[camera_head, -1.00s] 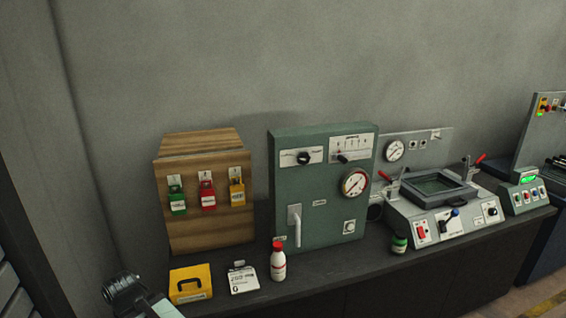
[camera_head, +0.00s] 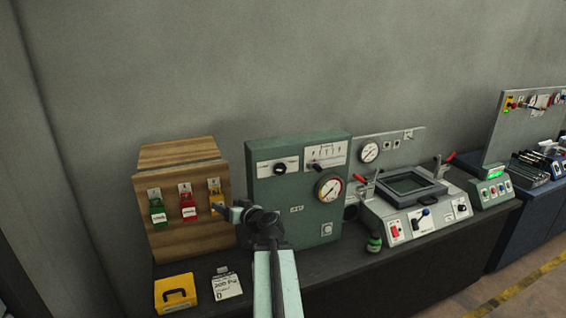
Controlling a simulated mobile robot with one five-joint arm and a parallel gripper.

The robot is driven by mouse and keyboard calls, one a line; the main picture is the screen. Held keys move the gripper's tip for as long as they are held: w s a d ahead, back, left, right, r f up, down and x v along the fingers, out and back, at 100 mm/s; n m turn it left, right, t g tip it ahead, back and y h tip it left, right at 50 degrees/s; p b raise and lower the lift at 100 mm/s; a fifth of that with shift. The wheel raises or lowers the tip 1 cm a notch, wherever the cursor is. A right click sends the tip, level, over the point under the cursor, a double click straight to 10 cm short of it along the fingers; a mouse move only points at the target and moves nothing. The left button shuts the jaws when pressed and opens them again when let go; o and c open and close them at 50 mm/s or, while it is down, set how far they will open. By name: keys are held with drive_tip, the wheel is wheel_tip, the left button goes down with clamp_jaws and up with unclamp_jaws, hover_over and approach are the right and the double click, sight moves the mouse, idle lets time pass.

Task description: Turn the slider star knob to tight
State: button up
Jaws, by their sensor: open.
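I cannot make out a part that is surely the slider star knob. A round black knob (camera_head: 279,168) sits on the upper left of the green panel (camera_head: 263,200), and a small black lever (camera_head: 314,166) sits under a scale to its right. My gripper (camera_head: 229,212) is open and shows small at the end of my arm, in front of the seam between the wooden board and the green panel. Its fingers are too small to see well. My arm hides the panel's lower left.
The wooden board (camera_head: 180,240) carries green, red and yellow tags. A pegboard (camera_head: 520,125) stands far right.

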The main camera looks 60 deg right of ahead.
sight(281, 170)
drive_tip(key=s+d+r+m+g+h+p, duration=0.1)
drive_tip(key=s+d+r+m+h, duration=0.25)
drive_tip(key=s+d, duration=0.45)
drive_tip(key=s+d+r+m+g+h, duration=0.1)
drive_tip(key=s+d+r+m+h, duration=0.2)
drive_tip(key=s+d, duration=0.45)
drive_tip(key=shift+n+t+h, duration=0.3)
drive_tip(key=shift+n+h, duration=0.25)
drive_tip(key=shift+n, duration=0.3)
drive_tip(key=x, duration=0.8)
drive_tip(key=shift+w+r, duration=0.15)
drive_tip(key=shift+a, duration=0.1)
drive_tip(key=c, duration=1.4)
